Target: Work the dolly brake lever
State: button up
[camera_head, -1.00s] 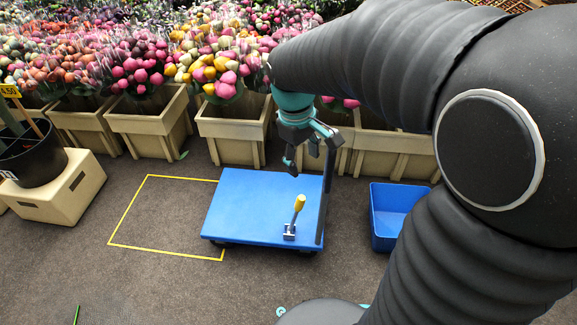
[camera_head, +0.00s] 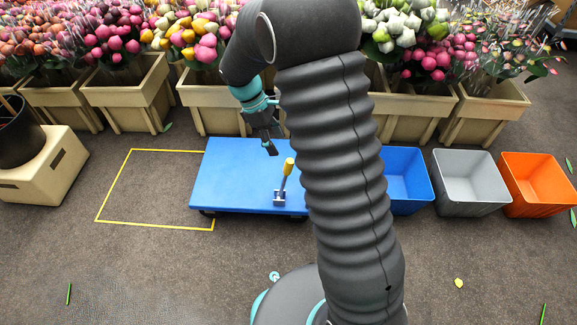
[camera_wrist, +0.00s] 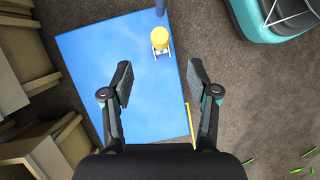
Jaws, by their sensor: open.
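The blue dolly (camera_head: 240,180) stands on the floor in front of the flower crates. Its brake lever (camera_head: 284,180) has a yellow grip on a small metal bracket at the near right part of the deck. The lever leans slightly to the right. My gripper (camera_head: 272,149) is above the far part of the deck, apart from the lever. In the wrist view my gripper (camera_wrist: 160,85) is open and empty over the blue deck (camera_wrist: 95,55). The lever's yellow knob (camera_wrist: 160,38) shows there beyond the fingertips. My arm hides the dolly's right end in the head view.
A yellow floor outline (camera_head: 115,185) lies left of the dolly. Blue (camera_head: 405,180), grey (camera_head: 470,185) and orange (camera_head: 538,185) bins stand at the right. Wooden crates (camera_head: 130,98) with tulips line the back. A black pot (camera_head: 18,135) stands on a beige block (camera_head: 45,178).

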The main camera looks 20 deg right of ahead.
aim_at(286, 160)
jog(key=b+x, duration=0.1)
jog(key=x, duration=0.9)
jog(key=shift+f+b, duration=0.1)
jog(key=shift+b, duration=0.25)
jog(key=shift+c, duration=0.3)
grip_shut()
